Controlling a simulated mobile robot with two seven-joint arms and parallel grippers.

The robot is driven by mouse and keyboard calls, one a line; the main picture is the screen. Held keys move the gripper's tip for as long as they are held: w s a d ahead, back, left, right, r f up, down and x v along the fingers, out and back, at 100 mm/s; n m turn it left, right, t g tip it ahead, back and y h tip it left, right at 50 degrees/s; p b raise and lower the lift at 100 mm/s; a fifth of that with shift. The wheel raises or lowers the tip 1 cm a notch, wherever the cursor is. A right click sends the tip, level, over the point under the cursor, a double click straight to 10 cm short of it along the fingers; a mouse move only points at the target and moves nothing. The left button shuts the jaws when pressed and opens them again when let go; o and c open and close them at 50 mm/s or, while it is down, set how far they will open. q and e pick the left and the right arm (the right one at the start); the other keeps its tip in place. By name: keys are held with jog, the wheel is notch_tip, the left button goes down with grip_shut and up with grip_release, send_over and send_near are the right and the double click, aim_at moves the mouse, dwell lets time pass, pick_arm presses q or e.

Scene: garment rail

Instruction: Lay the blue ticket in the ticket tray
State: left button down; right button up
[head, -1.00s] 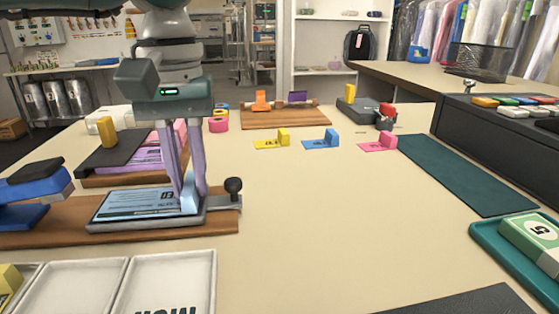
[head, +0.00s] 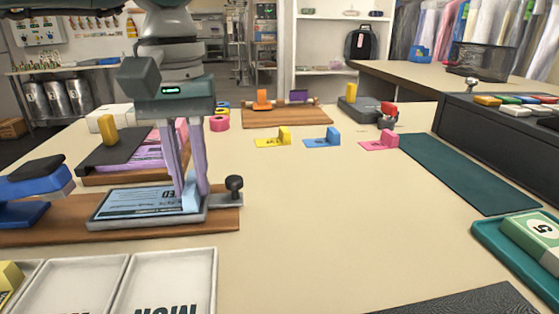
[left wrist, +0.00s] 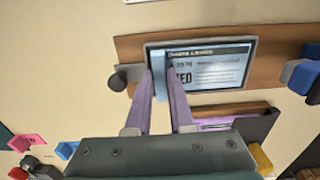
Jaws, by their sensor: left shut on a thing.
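The blue ticket (head: 140,202), a pale blue card with dark print, lies flat within the rim of a shallow grey tray (head: 150,226) on a wooden board. My left gripper (head: 190,205) points down at the tray's right part. Its two lilac fingers are shut on a pale blue upright piece at the ticket's right end. In the left wrist view the ticket (left wrist: 215,68) lies inside the tray rim, and the gripper (left wrist: 163,75) covers part of its edge. Whether the ticket rests fully on the tray floor cannot be told. My right gripper is not in view.
A dark round knob (head: 234,184) stands at the tray's right. A blue stapler-like object (head: 35,185) is at the left. White compartments (head: 165,280) are in front. Yellow, blue (head: 322,138) and pink tabbed cards stand farther back. The middle of the table is clear.

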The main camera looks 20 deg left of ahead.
pick_arm(q)
jog(key=shift+f, duration=0.1)
dwell(0.3)
jog(key=shift+c, duration=1.1)
grip_release()
jog(key=shift+r+p, duration=1.25)
jog(key=shift+r, duration=0.5)
jog(key=shift+r+p, duration=0.6)
jog(key=shift+r, duration=0.2)
